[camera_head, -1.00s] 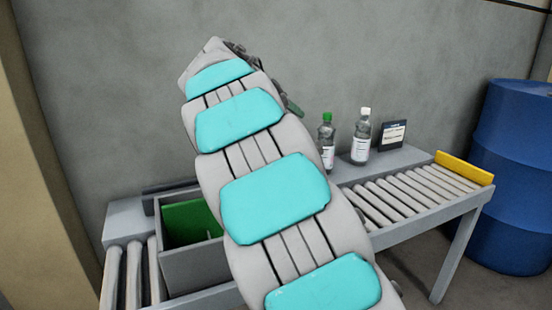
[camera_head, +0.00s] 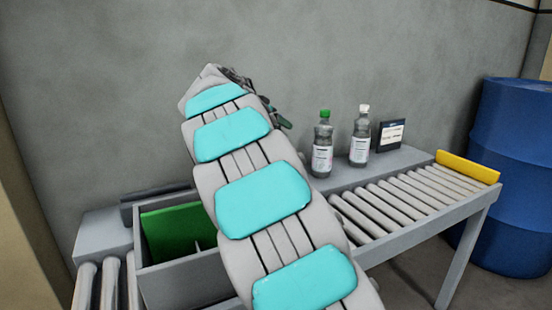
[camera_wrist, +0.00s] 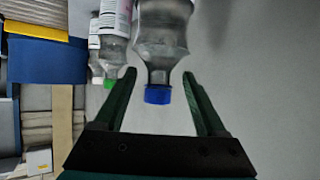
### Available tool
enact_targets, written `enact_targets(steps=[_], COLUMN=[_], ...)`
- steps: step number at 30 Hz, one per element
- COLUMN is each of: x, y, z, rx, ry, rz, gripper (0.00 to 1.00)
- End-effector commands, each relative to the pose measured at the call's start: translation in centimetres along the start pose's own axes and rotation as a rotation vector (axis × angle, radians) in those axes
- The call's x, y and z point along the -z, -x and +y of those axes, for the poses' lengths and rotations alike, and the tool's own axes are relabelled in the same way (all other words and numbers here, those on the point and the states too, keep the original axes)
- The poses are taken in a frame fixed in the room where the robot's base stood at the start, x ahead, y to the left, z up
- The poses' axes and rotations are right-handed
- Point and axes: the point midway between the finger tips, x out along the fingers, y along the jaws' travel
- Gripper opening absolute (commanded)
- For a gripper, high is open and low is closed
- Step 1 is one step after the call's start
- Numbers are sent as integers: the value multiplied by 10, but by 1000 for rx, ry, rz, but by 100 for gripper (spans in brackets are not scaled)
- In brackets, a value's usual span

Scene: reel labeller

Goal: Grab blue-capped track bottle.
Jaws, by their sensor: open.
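The blue-capped bottle (camera_wrist: 162,40) is clear and grey, and shows in the wrist view with its blue cap (camera_wrist: 157,95) pointing toward my gripper's base. My gripper (camera_wrist: 158,73) is open, with one green finger on each side of the bottle's neck and shoulder. Gaps show between both fingers and the bottle, so I see no contact. In the head view this bottle is hidden behind my arm. A green-capped bottle (camera_head: 322,156) and a white-capped bottle (camera_head: 360,142) stand upright to the right of my arm, both with white labels.
A small dark sign (camera_head: 391,135) stands right of the bottles. A roller conveyor (camera_head: 405,205) with a yellow end stop (camera_head: 468,168) runs to the right, near a blue drum (camera_head: 515,180). A grey bin (camera_head: 185,281) with a green inside is left of my arm. The wall is behind.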

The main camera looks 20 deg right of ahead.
Motion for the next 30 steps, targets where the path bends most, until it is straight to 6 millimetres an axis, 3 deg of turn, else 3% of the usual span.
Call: enact_targets(steps=[6, 14, 30], x=[-4, -4, -4], y=[-31, -36, -36], z=[2, 2, 2], rx=[1, 1, 0], ry=[-1, -1, 0], rz=[-1, 0, -1], gripper=[73, 73, 14])
